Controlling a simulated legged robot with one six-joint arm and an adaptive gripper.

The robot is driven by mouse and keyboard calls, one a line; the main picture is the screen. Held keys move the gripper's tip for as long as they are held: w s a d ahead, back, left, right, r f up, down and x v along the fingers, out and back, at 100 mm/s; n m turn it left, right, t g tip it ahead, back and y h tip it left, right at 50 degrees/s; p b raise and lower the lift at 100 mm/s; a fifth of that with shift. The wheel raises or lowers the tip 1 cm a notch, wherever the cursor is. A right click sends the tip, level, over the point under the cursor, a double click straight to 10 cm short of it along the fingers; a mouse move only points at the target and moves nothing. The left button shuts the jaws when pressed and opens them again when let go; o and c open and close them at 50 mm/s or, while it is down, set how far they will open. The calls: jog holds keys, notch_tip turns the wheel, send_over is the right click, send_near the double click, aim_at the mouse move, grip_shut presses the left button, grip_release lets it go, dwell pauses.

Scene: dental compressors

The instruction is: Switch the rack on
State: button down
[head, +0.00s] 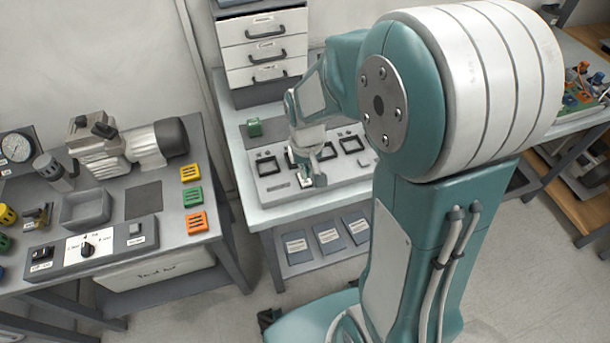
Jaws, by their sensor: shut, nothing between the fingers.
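A grey rack panel (272,189) with several black-framed square parts lies on the middle table. My gripper (309,182) is shut and empty, pointing down at the panel's front middle part. I cannot tell whether it touches the panel. One black-framed part (267,165) shows left of my gripper, and another (351,145) shows to its right. My gripper and arm hide part of the panel between them. The lettering on the panel is too small to read.
A drawer cabinet (264,48) stands behind the panel. Cards (327,236) lie on the lower shelf. Open floor lies between the benches.

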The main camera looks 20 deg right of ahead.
aim_at(306, 182)
jog(key=shift+f, duration=1)
dwell(0.6)
jog(key=shift+r, duration=3.55)
jog(key=shift+s+r, duration=0.2)
jog(key=shift+r, duration=0.15)
jog(key=s+r+t, duration=0.5)
jog(key=s+r, duration=0.7)
jog(key=s, duration=0.1)
jog(key=shift+s+t, duration=0.3)
jog(key=shift+s, duration=0.1)
